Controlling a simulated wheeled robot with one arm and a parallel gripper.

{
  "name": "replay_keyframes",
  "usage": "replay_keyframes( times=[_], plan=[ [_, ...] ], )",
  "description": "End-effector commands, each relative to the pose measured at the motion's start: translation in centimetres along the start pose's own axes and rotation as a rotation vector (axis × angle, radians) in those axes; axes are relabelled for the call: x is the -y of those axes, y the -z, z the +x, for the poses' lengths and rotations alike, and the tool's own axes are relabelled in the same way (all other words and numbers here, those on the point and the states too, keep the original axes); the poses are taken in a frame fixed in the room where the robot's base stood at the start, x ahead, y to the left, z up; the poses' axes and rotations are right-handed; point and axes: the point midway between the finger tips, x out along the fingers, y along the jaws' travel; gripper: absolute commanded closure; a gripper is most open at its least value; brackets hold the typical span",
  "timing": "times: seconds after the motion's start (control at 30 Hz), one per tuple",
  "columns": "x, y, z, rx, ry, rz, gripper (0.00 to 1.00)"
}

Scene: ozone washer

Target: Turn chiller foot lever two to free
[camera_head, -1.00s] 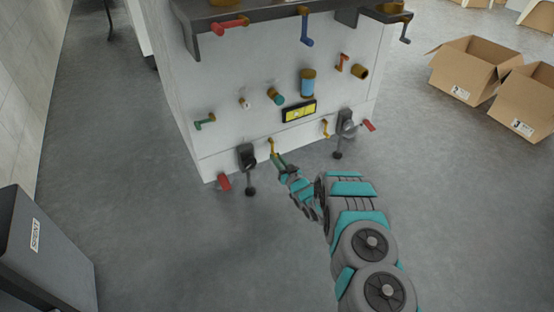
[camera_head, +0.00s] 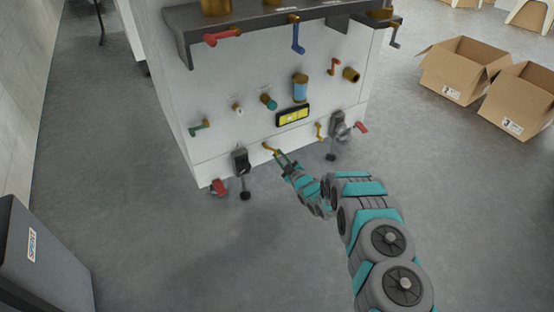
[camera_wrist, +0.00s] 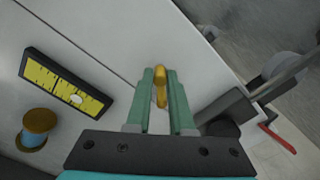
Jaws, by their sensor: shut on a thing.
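A yellow lever (camera_head: 270,147) sits low on the white machine's front, right of the black left foot bracket. In the wrist view this yellow lever (camera_wrist: 160,84) stands between the two green fingers. My gripper (camera_head: 280,159) is shut on it; it also shows in the wrist view (camera_wrist: 161,92). The lever's handle slants down to the right in the head view. A second yellow lever (camera_head: 319,130) hangs near the right foot, apart from my gripper. No label shows which one is foot lever two.
Red levers stand by the left foot (camera_head: 218,187) and the right foot (camera_head: 361,127). A yellow display (camera_head: 293,115) is above my gripper. Cardboard boxes (camera_head: 462,70) lie at right. A dark cabinet (camera_head: 40,260) stands at lower left. The floor in front is mostly clear.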

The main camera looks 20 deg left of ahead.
Motion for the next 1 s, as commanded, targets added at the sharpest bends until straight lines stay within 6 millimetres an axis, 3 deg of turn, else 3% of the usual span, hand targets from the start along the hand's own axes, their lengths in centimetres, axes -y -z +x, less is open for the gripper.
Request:
replay_keyframes(
  times=[0.6, 1.0],
  plan=[
    [-2.8, 1.3, 0.1, -0.006, -0.003, -0.557, 1.00],
    [-3.3, 2.0, 0.1, -0.004, 0.001, -0.749, 1.00]
  ],
)
